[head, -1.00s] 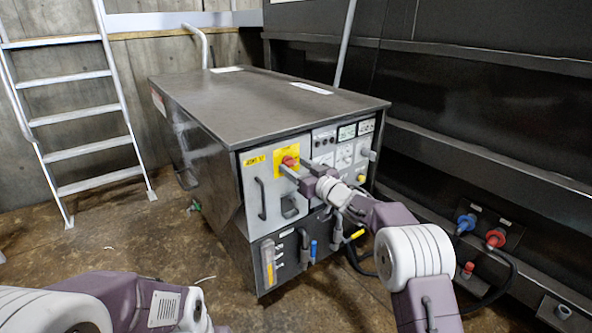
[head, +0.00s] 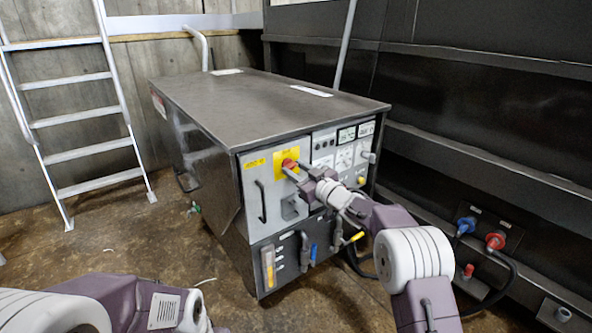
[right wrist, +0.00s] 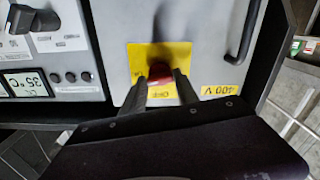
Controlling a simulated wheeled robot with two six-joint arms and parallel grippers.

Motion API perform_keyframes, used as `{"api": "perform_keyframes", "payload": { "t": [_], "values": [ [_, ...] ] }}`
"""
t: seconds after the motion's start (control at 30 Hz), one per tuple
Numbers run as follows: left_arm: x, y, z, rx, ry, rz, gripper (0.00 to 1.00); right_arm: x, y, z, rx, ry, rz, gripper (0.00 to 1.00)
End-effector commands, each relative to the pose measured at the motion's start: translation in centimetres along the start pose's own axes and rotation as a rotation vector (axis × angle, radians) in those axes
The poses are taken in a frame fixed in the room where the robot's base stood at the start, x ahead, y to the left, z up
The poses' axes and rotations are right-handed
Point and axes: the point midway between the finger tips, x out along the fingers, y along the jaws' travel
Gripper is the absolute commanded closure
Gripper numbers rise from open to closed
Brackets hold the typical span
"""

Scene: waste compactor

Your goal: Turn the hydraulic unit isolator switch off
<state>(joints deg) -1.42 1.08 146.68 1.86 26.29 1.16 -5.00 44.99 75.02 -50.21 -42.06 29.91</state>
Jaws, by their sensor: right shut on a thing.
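The isolator switch is a red knob (head: 289,163) on a yellow plate (head: 280,158), on the front panel of the grey hydraulic unit (head: 225,110). In the right wrist view the red knob (right wrist: 165,71) sits on the yellow plate (right wrist: 140,57), which appears upside down. My right gripper (head: 293,170) is at the knob, its two fingers shut on it from either side. The same fingers show in the right wrist view (right wrist: 171,80) and partly cover the knob. The knob's exact angle is hard to read. My left arm is at the lower left, its fingers out of view.
A black door handle (head: 261,201) is left of the switch on the panel. Meters and small knobs (head: 345,146) are to the right. Levers and a gauge (head: 268,267) sit below. A ladder (head: 85,125) leans at the left. Blue and red connectors (head: 495,241) line the right wall.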

Motion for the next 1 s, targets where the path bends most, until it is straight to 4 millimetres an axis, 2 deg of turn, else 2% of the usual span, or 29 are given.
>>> {"api": "perform_keyframes", "payload": {
  "t": [0.47,1.0],
  "values": [
    [0.4,0.0,0.0,0.0,0.0,0.0,0.64,0.0,0.0,0.1,-0.45,0.0,0.0,1.0],
    [2.5,-0.1,0.2,0.0,0.0,0.0,0.64,0.0,0.0,0.2,-0.96,0.001,0.001,1.0]
  ]
}}
